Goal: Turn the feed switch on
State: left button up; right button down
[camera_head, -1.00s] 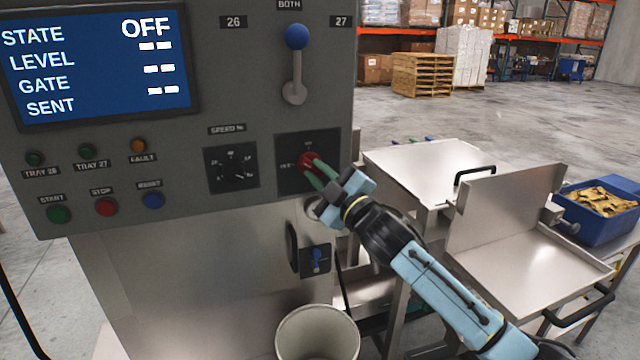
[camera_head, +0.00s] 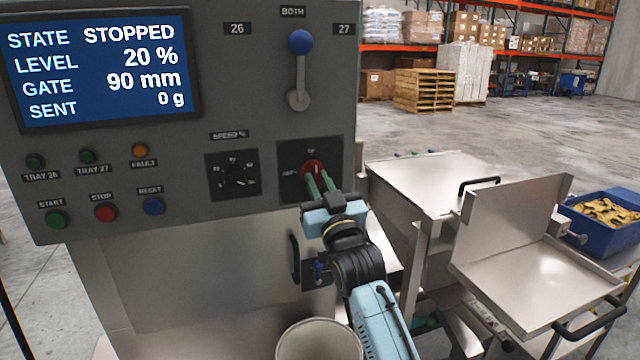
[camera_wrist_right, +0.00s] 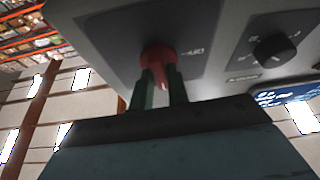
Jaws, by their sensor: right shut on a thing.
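The feed switch is a red rotary knob (camera_head: 313,169) on a dark plate at the lower right of the grey control panel (camera_head: 215,110). My right gripper (camera_head: 318,184) comes up from below, its green fingers shut around the red knob. The right wrist view shows the knob (camera_wrist_right: 158,56) between the two fingers (camera_wrist_right: 158,85). The panel screen (camera_head: 100,68) reads STATE STOPPED, LEVEL 20 %, GATE 90 mm, SENT 0 g. My left gripper is not in view.
A black speed dial (camera_head: 236,176) sits left of the knob, and a blue-balled lever (camera_head: 300,42) stands above. Start (camera_head: 56,219), stop (camera_head: 105,213) and reset (camera_head: 153,206) buttons are at lower left. A pale bucket (camera_head: 320,340) stands below; metal trays (camera_head: 535,285) are at right.

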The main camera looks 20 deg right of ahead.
jog(key=shift+m, duration=0.8)
jog(key=c, duration=1.4)
grip_release()
jog(key=shift+o, duration=0.2)
jog(key=b+v, duration=0.1)
jog(key=v, duration=1.2)
jog(key=shift+s+a, duration=0.2)
jog(key=shift+f, duration=0.1)
